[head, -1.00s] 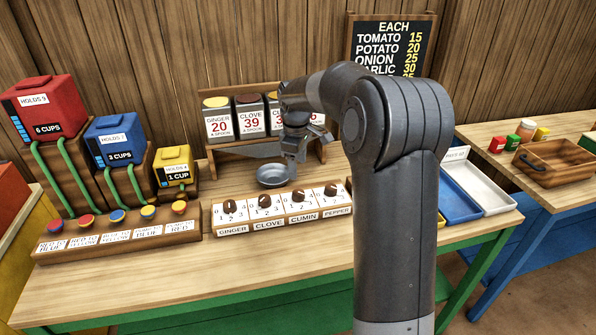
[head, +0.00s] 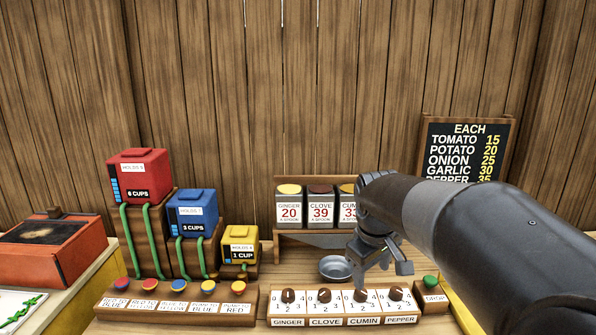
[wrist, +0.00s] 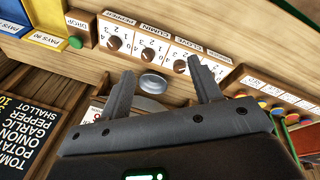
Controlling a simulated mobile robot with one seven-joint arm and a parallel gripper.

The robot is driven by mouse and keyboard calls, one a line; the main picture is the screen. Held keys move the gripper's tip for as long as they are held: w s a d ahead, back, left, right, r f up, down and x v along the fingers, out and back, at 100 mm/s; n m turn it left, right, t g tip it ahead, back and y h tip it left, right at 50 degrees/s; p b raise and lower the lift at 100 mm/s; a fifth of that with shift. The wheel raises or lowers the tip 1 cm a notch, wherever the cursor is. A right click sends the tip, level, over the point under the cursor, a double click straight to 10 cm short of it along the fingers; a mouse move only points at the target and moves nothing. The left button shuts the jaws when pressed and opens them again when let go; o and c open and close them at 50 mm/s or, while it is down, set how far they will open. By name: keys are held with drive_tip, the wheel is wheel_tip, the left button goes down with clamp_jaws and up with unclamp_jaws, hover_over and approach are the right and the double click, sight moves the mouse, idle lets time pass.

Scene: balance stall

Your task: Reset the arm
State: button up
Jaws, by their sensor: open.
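My gripper (head: 384,272) hangs above the spice stall counter, just right of a small grey metal bowl (head: 335,268). In the wrist view my gripper's two fingers (wrist: 160,90) are spread apart with nothing held between them. The bowl also shows in the wrist view (wrist: 153,82), seen between the fingers and apart from them. My arm comes in from the lower right of the head view and hides part of the spice rack and the counter's right side.
Below the bowl is a panel of dials (head: 343,304) for ginger, clove, cumin and pepper, with a green DROP button (head: 430,282) at its right. Spice canisters (head: 320,204) stand behind. Red (head: 139,176), blue (head: 192,213) and yellow (head: 241,245) cup boxes stand left, behind labelled buttons (head: 174,286).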

drive_tip(key=s+f+m+t+y, duration=0.1)
drive_tip(key=s+m, duration=0.5)
drive_tip(key=s, duration=1.5)
drive_tip(key=shift+a+f+m+t, duration=0.3)
drive_tip(key=shift+a+t, duration=0.05)
drive_tip(key=shift+t, duration=0.55)
